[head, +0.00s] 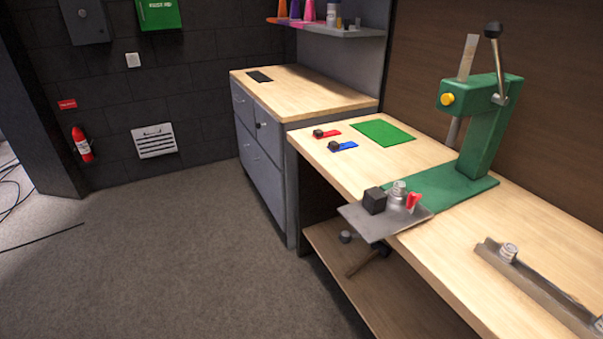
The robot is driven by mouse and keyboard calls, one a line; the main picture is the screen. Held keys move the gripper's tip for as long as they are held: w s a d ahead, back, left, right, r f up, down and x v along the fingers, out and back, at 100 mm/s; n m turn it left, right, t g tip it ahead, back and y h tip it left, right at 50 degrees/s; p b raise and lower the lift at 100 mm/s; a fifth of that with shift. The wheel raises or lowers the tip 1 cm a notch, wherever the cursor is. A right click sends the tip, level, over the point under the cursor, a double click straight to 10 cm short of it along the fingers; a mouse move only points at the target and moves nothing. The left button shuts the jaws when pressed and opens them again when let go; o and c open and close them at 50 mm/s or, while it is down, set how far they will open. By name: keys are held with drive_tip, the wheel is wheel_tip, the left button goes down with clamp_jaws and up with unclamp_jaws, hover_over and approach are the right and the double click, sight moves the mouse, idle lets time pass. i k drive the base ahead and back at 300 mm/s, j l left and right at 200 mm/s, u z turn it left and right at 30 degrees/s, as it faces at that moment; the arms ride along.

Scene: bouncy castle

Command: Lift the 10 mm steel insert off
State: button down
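A green lever press (485,125) stands on the bench. At its front a grey metal plate (372,226) juts out past the bench edge. On the plate are a black block (375,200), a stepped steel cylinder (398,190) and a red piece (413,201). I cannot tell which steel piece is the 10 mm insert; no size marking is readable. My gripper is not in view.
A black knob and a handle (362,264) hang below the plate. The carpet (190,255) left of the bench is clear.

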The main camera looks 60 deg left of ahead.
sight(398, 190)
drive_tip(key=u, duration=1.05)
drive_tip(key=i+j+z, duration=0.1)
drive_tip(key=i+j, duration=0.25)
drive_tip(key=i+j+z, duration=0.1)
drive_tip(key=i+j, duration=0.2)
drive_tip(key=j, duration=0.15)
drive_tip(key=i+j+z, duration=0.1)
drive_tip(key=i+j, duration=0.2)
drive_tip(key=j, duration=0.15)
drive_tip(key=i+j+z, duration=0.15)
drive_tip(key=i+j, duration=0.15)
drive_tip(key=j, duration=0.15)
drive_tip(key=i+j+z, duration=0.1)
drive_tip(key=i+j, duration=0.15)
drive_tip(key=j, duration=0.25)
drive_tip(key=i+j+z, duration=0.1)
drive_tip(key=i+j, duration=0.15)
drive_tip(key=j, duration=0.25)
drive_tip(key=i+j+z, duration=0.1)
drive_tip(key=i+j, duration=0.15)
drive_tip(key=j, duration=0.3)
drive_tip(key=i+j+z, duration=0.1)
drive_tip(key=j, duration=0.45)
drive_tip(key=i, duration=0.1)
